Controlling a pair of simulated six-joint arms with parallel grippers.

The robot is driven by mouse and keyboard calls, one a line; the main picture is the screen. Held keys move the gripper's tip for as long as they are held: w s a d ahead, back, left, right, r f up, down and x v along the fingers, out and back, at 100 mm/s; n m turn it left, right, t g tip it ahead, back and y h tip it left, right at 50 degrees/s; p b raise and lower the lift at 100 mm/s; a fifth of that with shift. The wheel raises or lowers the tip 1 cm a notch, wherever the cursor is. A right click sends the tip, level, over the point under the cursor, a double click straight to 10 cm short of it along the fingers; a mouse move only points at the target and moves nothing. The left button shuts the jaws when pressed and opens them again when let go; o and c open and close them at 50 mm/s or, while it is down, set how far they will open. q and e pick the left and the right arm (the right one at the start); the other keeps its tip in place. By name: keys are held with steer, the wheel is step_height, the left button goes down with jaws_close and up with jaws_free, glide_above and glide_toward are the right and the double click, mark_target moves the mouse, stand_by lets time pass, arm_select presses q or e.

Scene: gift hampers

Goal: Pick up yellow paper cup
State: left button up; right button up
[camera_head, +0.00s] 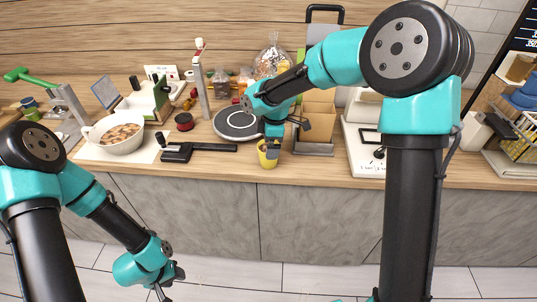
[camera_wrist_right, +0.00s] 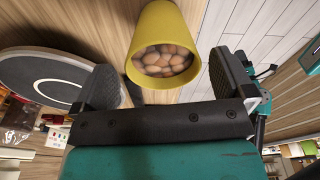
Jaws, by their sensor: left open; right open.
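The yellow paper cup (camera_head: 267,161) stands near the front edge of the counter in the head view. In the right wrist view the cup (camera_wrist_right: 143,35) shows its open mouth, with several brown, rounded pieces inside. My right gripper (camera_head: 271,142) is at the cup and partly covers it in the head view. In the right wrist view my right gripper (camera_wrist_right: 165,82) is open, its fingers on either side of the cup's mouth with visible gaps. My left gripper (camera_head: 170,285) is open and empty, low in front of the counter.
A white bowl (camera_head: 91,139) of brown pieces sits at the left. A black-handled tool (camera_head: 215,147) and a round dark plate (camera_head: 236,123) lie left of the cup. A cardboard box (camera_head: 318,122) stands to its right. The floor in front is clear.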

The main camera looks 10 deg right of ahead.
steer(key=f, duration=0.5)
steer(key=shift+a, duration=0.25)
steer(key=shift+r, duration=0.1)
steer(key=c, duration=1)
steer(key=shift+r, duration=0.25)
steer(key=shift+s+r, duration=0.15)
steer(key=shift+r, duration=1.45)
steer(key=s+a+r, duration=0.1)
steer(key=s+a, duration=0.3)
steer(key=s, duration=1.1)
steer(key=shift+r, duration=0.15)
steer(key=shift+s, duration=0.2)
